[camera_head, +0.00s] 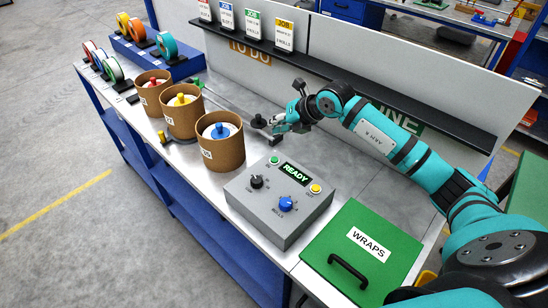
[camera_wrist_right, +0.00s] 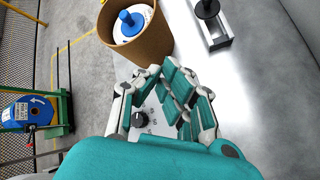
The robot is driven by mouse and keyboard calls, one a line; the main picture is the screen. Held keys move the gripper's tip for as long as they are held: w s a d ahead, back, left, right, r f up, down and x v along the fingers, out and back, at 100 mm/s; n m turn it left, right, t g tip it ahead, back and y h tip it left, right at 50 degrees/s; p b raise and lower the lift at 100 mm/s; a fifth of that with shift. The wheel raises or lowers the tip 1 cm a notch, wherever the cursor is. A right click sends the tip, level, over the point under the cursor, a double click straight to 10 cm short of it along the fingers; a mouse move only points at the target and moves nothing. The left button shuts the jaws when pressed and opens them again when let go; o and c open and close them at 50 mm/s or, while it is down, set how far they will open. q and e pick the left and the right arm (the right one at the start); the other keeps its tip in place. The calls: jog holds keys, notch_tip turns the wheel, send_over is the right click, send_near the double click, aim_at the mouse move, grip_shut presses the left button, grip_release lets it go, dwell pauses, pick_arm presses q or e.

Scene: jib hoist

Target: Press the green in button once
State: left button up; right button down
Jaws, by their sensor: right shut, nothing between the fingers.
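A grey control box (camera_head: 262,215) stands on the metal bench with a lit READY display (camera_head: 294,174). The green button (camera_head: 274,160) is on its top at the far left of the display. A yellow button (camera_head: 315,188), a black knob (camera_head: 256,182) and a blue knob (camera_head: 286,204) are also on top. My right gripper (camera_head: 287,120) is shut and empty, in the air beyond the box and apart from the green button. In the right wrist view my fingers (camera_wrist_right: 172,98) cover most of the box; its black knob (camera_wrist_right: 140,118) shows, the green button is hidden. My left gripper is not in view.
Several brown tubs stand left of the box, the nearest with a blue knob (camera_head: 219,130). A black knobbed stand (camera_head: 258,121) is beside my right gripper. A green WRAPS lid (camera_head: 345,278) is at the front right. A low black shelf (camera_head: 350,83) runs behind.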

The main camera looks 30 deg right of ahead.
jog(key=b, duration=0.3)
send_over(276, 158)
notch_tip(276, 158, down, 5)
jog(key=shift+r, duration=0.15)
notch_tip(276, 158, down, 4)
jog(key=shift+r+b, duration=0.25)
jog(key=shift+b, duration=0.85)
jog(key=shift+f+b, duration=0.3)
jog(key=shift+f, duration=0.2)
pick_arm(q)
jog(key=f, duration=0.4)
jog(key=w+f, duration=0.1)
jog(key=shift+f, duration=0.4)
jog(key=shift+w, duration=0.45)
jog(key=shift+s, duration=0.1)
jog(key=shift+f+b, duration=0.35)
pick_arm(e)
jog(key=shift+f, duration=0.35)
